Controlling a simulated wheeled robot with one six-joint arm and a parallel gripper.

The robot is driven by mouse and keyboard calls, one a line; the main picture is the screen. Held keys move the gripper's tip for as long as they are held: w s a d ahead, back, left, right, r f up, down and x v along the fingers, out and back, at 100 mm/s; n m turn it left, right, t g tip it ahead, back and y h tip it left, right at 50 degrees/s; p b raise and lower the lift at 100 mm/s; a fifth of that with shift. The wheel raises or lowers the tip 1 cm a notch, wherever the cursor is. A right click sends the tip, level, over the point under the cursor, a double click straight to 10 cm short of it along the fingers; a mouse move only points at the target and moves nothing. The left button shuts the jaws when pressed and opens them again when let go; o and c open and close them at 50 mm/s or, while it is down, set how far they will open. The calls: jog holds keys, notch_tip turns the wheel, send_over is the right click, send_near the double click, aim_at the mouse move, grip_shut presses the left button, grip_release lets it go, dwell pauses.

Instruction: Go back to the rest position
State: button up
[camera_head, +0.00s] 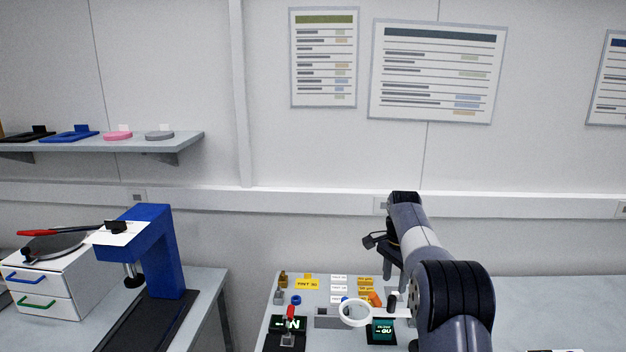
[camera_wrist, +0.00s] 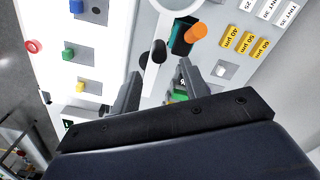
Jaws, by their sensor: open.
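My gripper (camera_head: 380,243) hangs above the back part of the right bench (camera_head: 520,310), at the end of my raised arm. In the wrist view its two fingers (camera_wrist: 160,84) stand apart with nothing held between them. A white ring-shaped magnifier (camera_head: 355,313) on a pale handle stands low over the bench; it also shows beyond the fingers in the wrist view (camera_wrist: 158,50). An orange cylinder (camera_wrist: 196,32) lies near the magnifier. My arm hides part of the bench behind it.
Yellow labels (camera_head: 307,283), small lit displays (camera_head: 383,330) and several small parts crowd the bench's left half. A blue press-like stand (camera_head: 152,245) and a white drawer box (camera_head: 45,285) are on the left bench. The bench's right side looks mostly clear.

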aim_at(394, 305)
notch_tip(394, 305, down, 8)
jog(key=shift+s+p, duration=0.15)
jog(key=shift+p, duration=0.25)
jog(key=shift+s+r+n+b, duration=0.1)
jog(key=shift+s+n+b, duration=0.65)
jog(key=shift+n, duration=0.25)
jog(key=shift+s, duration=0.1)
jog(key=shift+r, duration=0.1)
